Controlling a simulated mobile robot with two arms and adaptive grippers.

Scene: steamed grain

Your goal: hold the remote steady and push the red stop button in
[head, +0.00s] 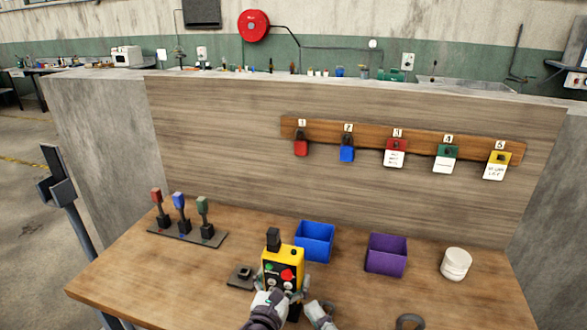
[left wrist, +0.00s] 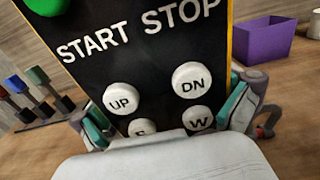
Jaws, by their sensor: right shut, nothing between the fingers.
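The remote (head: 283,262) is a yellow box with a dark face, upright near the table's front. Its red stop button (head: 286,274) shows uncovered on the upper right of the face; I cannot tell how far in it sits. My left gripper (head: 283,291) has its fingers on both sides of the remote's lower part. In the left wrist view the fingers (left wrist: 170,115) flank the remote's face (left wrist: 140,65), around the UP and DN buttons; the stop button is out of that view. My right gripper (head: 311,308) is shut and empty, just right of and below the remote.
A blue bin (head: 315,241) stands close behind the remote, with a purple bin (head: 386,254) and a white tub (head: 456,264) to the right. A rack with three coloured-top levers (head: 187,235) is left. Padlocks hang on a wooden board (head: 371,134). A dark ring (head: 410,321) lies front right.

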